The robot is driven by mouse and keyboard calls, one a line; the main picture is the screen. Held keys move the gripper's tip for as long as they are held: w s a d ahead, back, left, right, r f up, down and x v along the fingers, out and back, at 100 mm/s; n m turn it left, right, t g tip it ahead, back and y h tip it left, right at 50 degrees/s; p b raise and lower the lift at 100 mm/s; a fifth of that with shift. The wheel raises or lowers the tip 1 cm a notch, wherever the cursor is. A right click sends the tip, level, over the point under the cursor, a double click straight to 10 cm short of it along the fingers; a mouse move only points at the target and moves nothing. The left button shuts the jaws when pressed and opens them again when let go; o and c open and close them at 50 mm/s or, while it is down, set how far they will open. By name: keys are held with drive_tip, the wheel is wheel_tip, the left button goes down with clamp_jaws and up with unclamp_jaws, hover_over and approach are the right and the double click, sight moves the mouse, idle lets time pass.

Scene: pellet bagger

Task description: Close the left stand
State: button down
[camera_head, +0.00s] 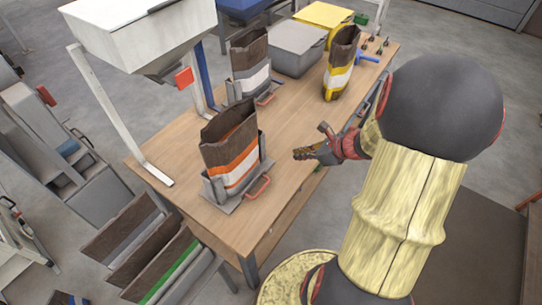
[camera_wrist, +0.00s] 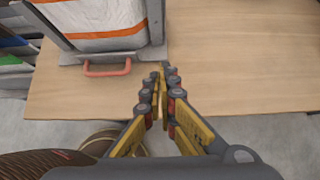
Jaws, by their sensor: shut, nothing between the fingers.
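The nearest stand (camera_head: 211,190), leftmost on the table, is a grey metal frame holding an upright brown bag (camera_head: 230,150) with orange and white bands. Its red handle (camera_head: 260,187) sticks out at the front edge. In the wrist view the stand (camera_wrist: 157,22) is at upper left, with the red handle (camera_wrist: 107,72) left of my fingers. My gripper (camera_head: 298,154) is over the table, to the right of this stand and apart from it. Its fingers (camera_wrist: 162,72) are together and empty. Whether the stand is open or shut is unclear.
Behind is another stand with a grey-and-white banded bag (camera_head: 250,70). A yellow-banded bag (camera_head: 339,70) stands farther right. A grey bin (camera_head: 298,48) is at the back. Bare tabletop (camera_wrist: 240,60) lies right of the stand. A white hopper (camera_head: 140,30) overhangs at upper left.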

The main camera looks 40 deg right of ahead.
sight(264, 153)
drive_tip(key=b+x, duration=0.4)
drive_tip(key=x, duration=0.5)
drive_tip(key=shift+a+f, duration=0.1)
drive_tip(key=shift+f, duration=0.15)
drive_tip(key=w, duration=0.1)
drive_tip(key=w+a+b, duration=0.1)
drive_tip(key=w, duration=0.1)
drive_tip(key=shift+w+a+f, duration=0.1)
drive_tip(key=shift+w+f, duration=0.05)
drive_tip(key=shift+w+a, duration=0.2)
drive_tip(key=shift+w, duration=0.35)
drive_tip(key=shift+w, duration=0.1)
drive_tip(key=shift+w+a, duration=0.2)
drive_tip(key=shift+w, duration=0.3)
drive_tip(key=w+a+p, duration=0.1)
drive_tip(key=w+a, duration=0.2)
drive_tip(key=w, duration=0.5)
drive_tip(key=w+a+p, duration=0.1)
drive_tip(key=w+a, duration=0.1)
drive_tip(key=w, duration=0.6)
drive_tip(key=w+a+p, duration=0.1)
drive_tip(key=w+a, duration=0.2)
drive_tip(key=w, duration=0.5)
drive_tip(key=shift+w+a+p, duration=0.1)
drive_tip(key=shift+a+p, duration=0.25)
drive_tip(key=shift+p, duration=0.05)
drive_tip(key=shift+r, duration=0.2)
